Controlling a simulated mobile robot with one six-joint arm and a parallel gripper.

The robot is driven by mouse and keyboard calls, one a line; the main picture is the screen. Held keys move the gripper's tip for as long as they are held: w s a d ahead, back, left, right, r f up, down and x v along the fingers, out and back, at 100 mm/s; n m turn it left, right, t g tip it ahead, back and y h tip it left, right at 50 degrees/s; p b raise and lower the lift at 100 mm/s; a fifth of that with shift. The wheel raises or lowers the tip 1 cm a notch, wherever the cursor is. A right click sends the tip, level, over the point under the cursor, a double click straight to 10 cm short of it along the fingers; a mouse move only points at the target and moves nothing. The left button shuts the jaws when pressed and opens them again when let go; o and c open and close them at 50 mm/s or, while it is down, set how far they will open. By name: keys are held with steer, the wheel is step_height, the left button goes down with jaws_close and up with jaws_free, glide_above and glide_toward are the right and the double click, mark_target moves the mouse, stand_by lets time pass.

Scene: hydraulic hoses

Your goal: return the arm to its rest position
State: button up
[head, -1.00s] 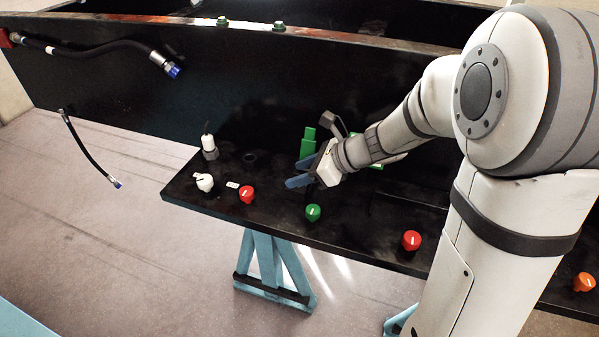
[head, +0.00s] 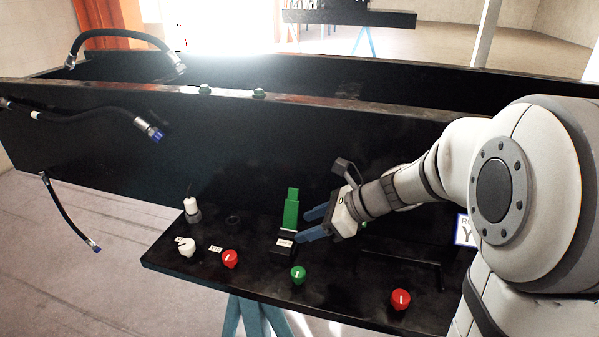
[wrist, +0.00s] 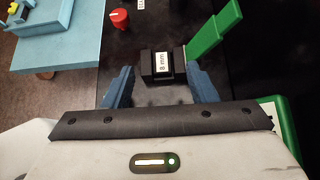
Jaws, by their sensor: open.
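My gripper (head: 313,224) is in the head view above the black shelf, its two blue fingers apart with nothing between them. It points left toward a black block with a white label (head: 284,243) and an upright green piece (head: 291,208). In the wrist view the open fingers (wrist: 160,88) point toward the same block, whose label reads "8 mm" (wrist: 162,61). The green piece (wrist: 213,35) stands to the right there. My arm reaches in from the right of the head view.
On the shelf (head: 190,268) are a white knob (head: 186,247), red knobs (head: 230,259) (head: 400,299), a green knob (head: 298,275) and a white-tipped fitting (head: 191,209). Black hoses with blue ends (head: 149,130) hang at left. A tall black wall (head: 250,140) stands behind. A blue bench (wrist: 60,45) shows in the wrist view.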

steer(key=s+d+n+h, duration=0.1)
steer(key=s+n, duration=0.3)
steer(key=s+d+n+g+h, duration=0.1)
steer(key=s+n+h, duration=0.1)
steer(key=s+n, duration=0.1)
steer(key=s+d+f+n+h, duration=0.1)
steer(key=s+n+h, duration=0.1)
steer(key=s+n, duration=0.2)
steer(key=shift+s+n+g, duration=0.3)
steer(key=shift+n, duration=0.3)
steer(key=s+d+n+t+h, duration=0.1)
steer(key=s+d+n+h, duration=0.4)
steer(key=n, duration=0.4)
steer(key=shift+s+d+r+n, duration=0.2)
steer(key=shift+d+n, duration=0.1)
steer(key=shift+d, duration=0.4)
steer(key=shift+c, duration=0.5)
